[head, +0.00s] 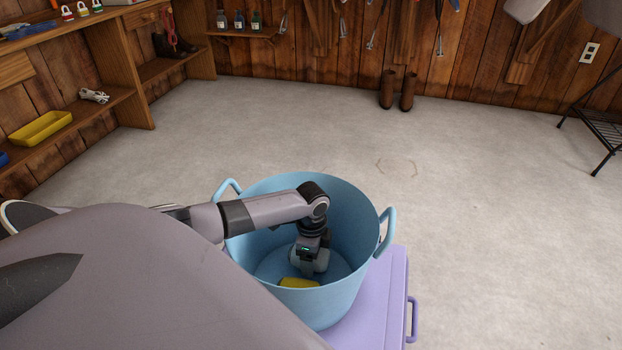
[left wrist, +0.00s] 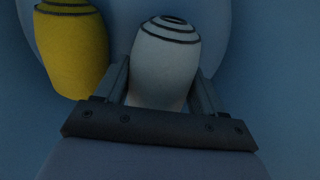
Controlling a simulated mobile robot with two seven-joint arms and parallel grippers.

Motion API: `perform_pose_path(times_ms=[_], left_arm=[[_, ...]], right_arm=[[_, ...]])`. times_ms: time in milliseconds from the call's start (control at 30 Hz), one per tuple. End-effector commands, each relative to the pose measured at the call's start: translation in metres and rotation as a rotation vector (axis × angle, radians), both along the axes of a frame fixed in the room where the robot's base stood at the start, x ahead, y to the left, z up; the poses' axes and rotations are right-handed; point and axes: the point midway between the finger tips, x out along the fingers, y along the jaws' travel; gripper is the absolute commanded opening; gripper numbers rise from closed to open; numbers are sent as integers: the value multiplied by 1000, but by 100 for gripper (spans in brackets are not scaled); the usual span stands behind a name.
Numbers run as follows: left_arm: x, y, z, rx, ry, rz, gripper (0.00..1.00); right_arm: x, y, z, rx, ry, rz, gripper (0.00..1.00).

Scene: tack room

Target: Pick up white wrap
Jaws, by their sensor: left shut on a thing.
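The white wrap (left wrist: 165,65) is a rolled, pale grey-white cylinder with dark edge lines at its end. My left gripper (left wrist: 163,88) is shut on it, one finger on each side, down inside the blue tub (head: 343,220). In the head view the gripper (head: 308,268) reaches down into the tub, and the wrap is mostly hidden by it. A yellow wrap (left wrist: 75,50) lies just left of the white one in the left wrist view. It also shows in the head view (head: 299,283) at the tub's bottom. My right gripper is not in view.
The tub has two side handles and stands on a purple box (head: 385,300). Wooden shelves (head: 120,90) with a yellow tray (head: 40,128) are at the left. Brown boots (head: 397,90) stand by the back wall. The floor between is clear.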

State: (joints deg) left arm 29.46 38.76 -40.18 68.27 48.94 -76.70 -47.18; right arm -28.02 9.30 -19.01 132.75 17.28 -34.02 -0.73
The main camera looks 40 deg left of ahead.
Motion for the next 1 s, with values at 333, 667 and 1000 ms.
perform_pose_path(times_ms=[333, 667, 1000], left_arm=[[1, 1, 97, 1, -3, 0, 37], [0, 1, 169, 1, 0, 0, 37], [0, 0, 186, 0, 1, 1, 37]], right_arm=[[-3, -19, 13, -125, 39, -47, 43], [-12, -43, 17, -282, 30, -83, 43], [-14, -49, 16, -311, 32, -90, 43]])
